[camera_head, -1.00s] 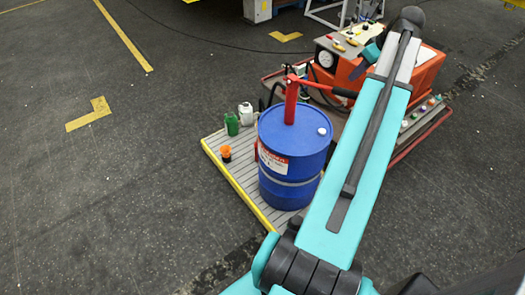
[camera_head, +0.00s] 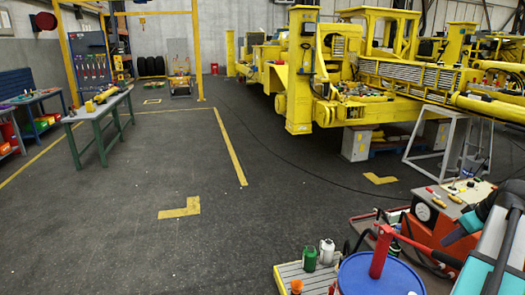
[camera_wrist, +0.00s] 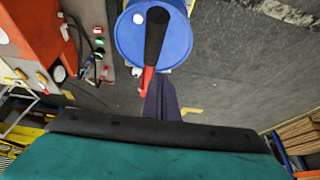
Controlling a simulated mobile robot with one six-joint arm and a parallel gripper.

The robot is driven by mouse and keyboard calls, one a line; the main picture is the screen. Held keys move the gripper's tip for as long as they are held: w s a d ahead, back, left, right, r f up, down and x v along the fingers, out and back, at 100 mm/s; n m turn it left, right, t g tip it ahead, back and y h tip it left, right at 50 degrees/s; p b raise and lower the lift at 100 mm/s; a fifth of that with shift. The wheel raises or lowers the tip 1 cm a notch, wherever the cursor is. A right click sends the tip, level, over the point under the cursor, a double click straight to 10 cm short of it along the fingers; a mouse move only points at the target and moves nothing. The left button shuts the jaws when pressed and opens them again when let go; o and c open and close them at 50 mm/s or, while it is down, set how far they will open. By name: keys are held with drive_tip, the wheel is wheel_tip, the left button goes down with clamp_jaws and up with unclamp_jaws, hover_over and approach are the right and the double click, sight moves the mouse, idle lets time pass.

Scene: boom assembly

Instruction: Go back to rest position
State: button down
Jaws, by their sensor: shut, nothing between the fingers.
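My gripper (camera_wrist: 161,88) shows in the wrist view as a dark, narrow shape pointing up from the black edge of my teal wrist. Its fingers are together and nothing is between them. It appears over the floor just below the blue drum (camera_wrist: 178,52); the height gap cannot be told. In the head view, part of my teal arm is at the lower right edge, and the fingers cannot be made out there.
The blue drum (camera_head: 365,280) with a red hand pump (camera_head: 381,250) stands on a pallet at the bottom. An orange machine (camera_head: 436,232) is beside it. A workbench (camera_head: 100,108) is at left, yellow boom machinery (camera_head: 300,75) behind. The middle floor is clear.

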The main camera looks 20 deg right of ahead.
drive_tip(key=w+a+f+n+g+y+b, duration=0.1)
drive_tip(key=w+a+f+n+y, duration=0.1)
drive_tip(key=w+a+f, duration=0.7)
drive_tip(key=w+a+f+n+g+y+b, duration=0.1)
drive_tip(key=w+a+f+n+g+b, duration=0.1)
drive_tip(key=a+f, duration=1.1)
drive_tip(key=w+a+f+n+g+y+b, duration=0.1)
drive_tip(key=w+a+f+g, duration=0.15)
drive_tip(key=a+f, duration=1.05)
drive_tip(key=s+a+f+g+b, duration=0.1)
drive_tip(key=s+a+f+g, duration=0.1)
drive_tip(key=s+a+f, duration=0.5)
drive_tip(key=s+a+f+g+b, duration=0.2)
drive_tip(key=s+a+f, duration=0.2)
drive_tip(key=a+f, duration=0.6)
drive_tip(key=s+a+f+m+h, duration=0.1)
drive_tip(key=s+f+m+h, duration=0.1)
drive_tip(key=s+f, duration=0.3)
drive_tip(key=s+a+f+m+g+h+b, duration=0.1)
drive_tip(key=s+a+f+m+h, duration=0.1)
drive_tip(key=s+f, duration=0.4)
drive_tip(key=shift+s+f+m, duration=0.15)
drive_tip(key=shift+s+m, duration=0.55)
drive_tip(key=shift+s, duration=2)
